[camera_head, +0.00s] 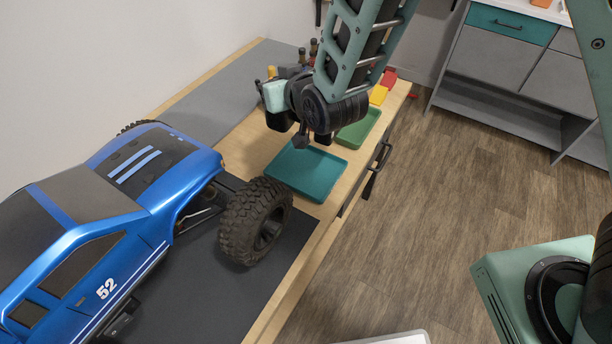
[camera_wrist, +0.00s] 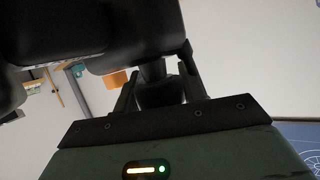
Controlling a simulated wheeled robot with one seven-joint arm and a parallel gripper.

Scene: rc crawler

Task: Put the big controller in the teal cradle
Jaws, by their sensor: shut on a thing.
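In the wrist view my gripper (camera_wrist: 158,78) is shut on a dark part of the big controller (camera_wrist: 158,92), between its two fingers. Large black rounded parts of the controller (camera_wrist: 140,35) fill the top and upper left of that view. In the head view my wrist (camera_head: 273,95) is over the bench, and the fingers and most of the controller cannot be told apart from the dark arm parts. The teal cradle (camera_head: 308,174) is a shallow tray on the bench, below and slightly in front of my wrist. Its visible floor looks empty.
A blue RC crawler (camera_head: 150,195) stands on a dark mat (camera_head: 215,290), its wheel close to the teal cradle. A green tray (camera_head: 358,130), a yellow tray (camera_head: 378,95) and a red tray (camera_head: 389,77) lie farther back. Dark-handled tools (camera_head: 312,48) stand behind my arm.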

